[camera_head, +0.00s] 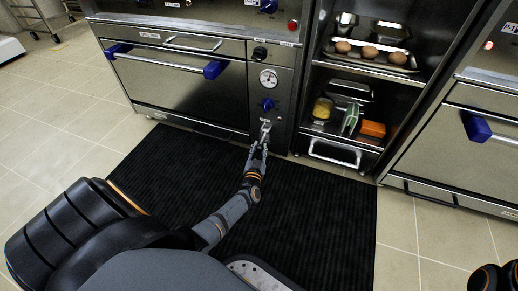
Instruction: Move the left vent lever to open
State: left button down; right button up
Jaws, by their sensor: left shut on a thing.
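The left vent lever (266,125) is a small pale metal handle low on the left oven's narrow control panel, below a blue knob (268,104) and a round dial gauge (268,79). My left gripper (262,137) reaches up to it from below, with its fingertips closed around the lever's lower end. The fingers hide part of the lever, and any markings beside it are too small to read. My right gripper does not show; only a dark part of my right arm is at the bottom right corner.
The left oven (180,80) has a door handle with blue grips. Right of the panel, an open shelf holds a tray of eggs (370,52), an orange box (373,129) and other items. Another oven (440,150) stands at right. A black mat (310,215) covers the floor in front.

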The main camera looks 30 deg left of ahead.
aim_at(260, 146)
pick_arm(q)
jog(key=shift+d+f, duration=0.25)
jog(key=shift+f, duration=0.05)
dwell(0.5)
jog(key=c, duration=1)
grip_release()
jog(key=shift+r, duration=0.1)
jog(key=shift+a+r, duration=0.1)
jog(key=shift+r, duration=0.15)
notch_tip(260, 146, up, 10)
jog(key=shift+f, duration=0.25)
